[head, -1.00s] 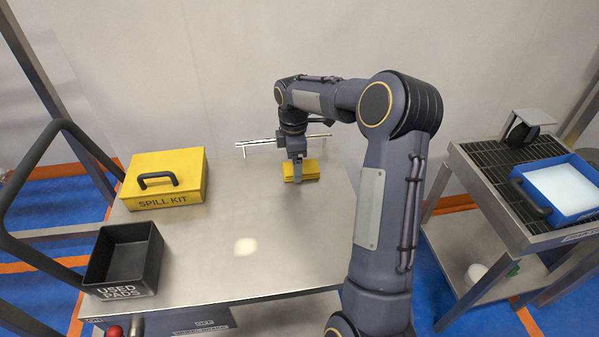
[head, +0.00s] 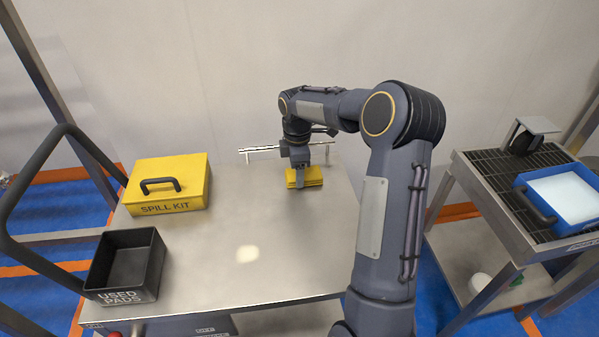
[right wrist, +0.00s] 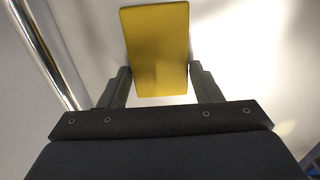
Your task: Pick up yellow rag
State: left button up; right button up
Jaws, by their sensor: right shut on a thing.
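The yellow rag (head: 312,177) is a folded, flat stack at the back of the steel table (head: 200,262). My right gripper (head: 300,178) reaches down onto it from above and is shut on it. In the right wrist view the rag (right wrist: 157,45) sits between the two fingers (right wrist: 158,84), one along each side. I cannot tell whether the rag is touching the table or slightly above it. My left gripper is not in view.
A yellow spill kit box (head: 170,182) and a black used pads bin (head: 128,268) stand on the table's left side. A metal rail (head: 270,148) runs behind the rag. A cart (head: 490,215) with a blue tray (head: 567,198) stands at right. The table's middle is clear, with a pale spot.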

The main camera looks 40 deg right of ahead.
jog(key=shift+r, duration=0.4)
notch_tip(320, 180, up, 2)
jog(key=shift+r+p, duration=0.2)
jog(key=shift+p, duration=0.15)
jog(key=s+a+r+p, duration=0.1)
jog(key=s+a+r, duration=0.5)
jog(key=s+r, duration=0.3)
jog(key=s, duration=0.3)
jog(key=shift+s+a+r, duration=0.2)
jog(key=shift+a+r, duration=0.05)
jog(key=shift+r, duration=0.05)
